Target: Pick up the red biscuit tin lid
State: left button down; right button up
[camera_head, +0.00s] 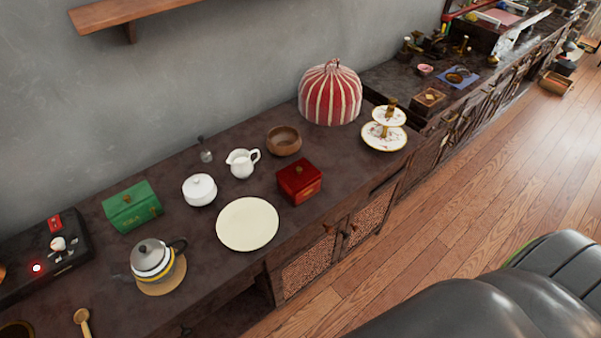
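A red square biscuit tin (301,189) stands on the dark counter, right of the cream plate. Its red lid (298,176) is on top, closed, with a small knob in the middle. Neither of my grippers shows in the head view, and nothing is seen touching the tin.
Close to the tin are the cream plate (247,224), a wooden bowl (284,147) and a white jug (241,165). A green box (131,211), a white sugar bowl (199,191) and a teapot (152,260) stand left. A tiered stand (384,138) and striped cosy (330,95) stand right.

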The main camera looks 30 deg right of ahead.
aim_at(299, 174)
jog(key=l, duration=1.6)
jog(key=i+u, duration=0.05)
